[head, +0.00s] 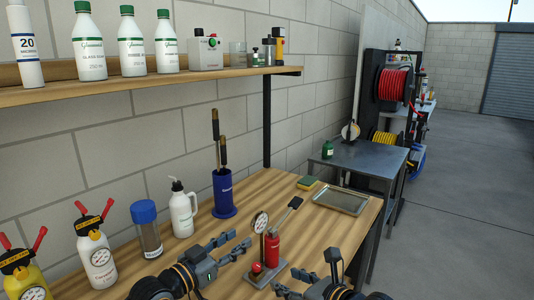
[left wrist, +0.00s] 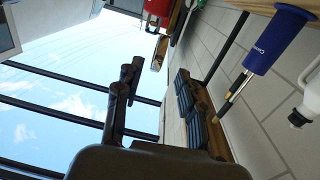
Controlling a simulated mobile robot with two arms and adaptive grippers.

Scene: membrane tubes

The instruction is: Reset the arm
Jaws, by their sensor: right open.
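My left gripper (head: 240,246) is over the wooden bench, its fingers pointing right toward a red cylinder with a gauge (head: 272,249). In the left wrist view its two fingers (left wrist: 156,78) stand apart with nothing between them. My right gripper (head: 308,270) is at the bottom of the head view, in front of the red cylinder. Its fingers are spread and I see nothing held in them. A blue holder with dark-handled tools (head: 224,195) stands on the bench behind the left gripper; it also shows in the left wrist view (left wrist: 272,42).
A bottle-lined shelf (head: 150,84) runs above.

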